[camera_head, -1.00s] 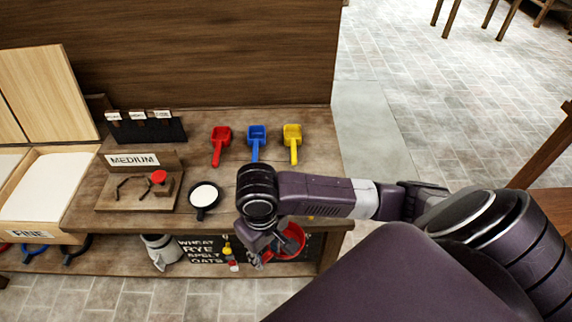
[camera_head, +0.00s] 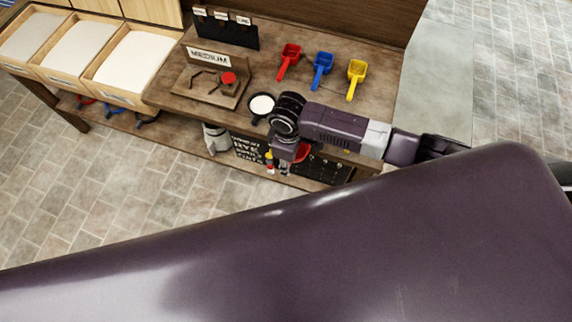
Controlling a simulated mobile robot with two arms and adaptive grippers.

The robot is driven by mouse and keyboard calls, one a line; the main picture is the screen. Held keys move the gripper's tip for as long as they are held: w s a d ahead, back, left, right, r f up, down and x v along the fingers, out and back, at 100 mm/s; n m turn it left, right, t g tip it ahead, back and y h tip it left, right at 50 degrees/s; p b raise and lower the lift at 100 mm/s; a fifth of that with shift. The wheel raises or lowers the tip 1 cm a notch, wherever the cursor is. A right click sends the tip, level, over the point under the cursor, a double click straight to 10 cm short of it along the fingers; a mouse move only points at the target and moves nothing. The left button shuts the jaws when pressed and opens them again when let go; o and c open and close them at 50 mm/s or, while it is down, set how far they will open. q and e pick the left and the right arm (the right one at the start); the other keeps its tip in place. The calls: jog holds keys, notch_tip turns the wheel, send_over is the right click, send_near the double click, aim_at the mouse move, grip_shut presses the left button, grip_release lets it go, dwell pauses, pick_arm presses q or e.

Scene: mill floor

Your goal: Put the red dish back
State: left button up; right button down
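A red dish (camera_head: 303,153) shows in the head view at the front edge of the bench, by the lower shelf. It is mostly hidden behind my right arm and wrist. My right gripper (camera_head: 282,158) points down just left of the dish, in front of the bench. Its fingers are small and dark here, so I cannot tell whether they are open, shut or touching the dish. My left gripper is not in view.
On the bench (camera_head: 206,103) lie red (camera_head: 289,62), blue (camera_head: 322,70) and yellow (camera_head: 356,78) scoops and a small pan of white powder (camera_head: 262,105). A MEDIUM stand (camera_head: 210,85) is left.

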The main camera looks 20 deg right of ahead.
jog(key=w+d+b, duration=0.2)
jog(key=w, duration=0.1)
jog(key=w+d+f+b, duration=0.1)
jog(key=shift+w, duration=0.25)
jog(key=w+d+b, duration=0.1)
jog(key=w+b, duration=0.1)
jog(key=w+d+b, duration=0.2)
jog(key=b, duration=0.1)
jog(key=w+d+b, duration=0.1)
jog(key=w+b, duration=0.2)
jog(key=shift+d+f, duration=0.35)
jog(key=shift+f, duration=0.6)
jog(key=c, duration=1.4)
grip_release()
jog(key=shift+o, duration=0.2)
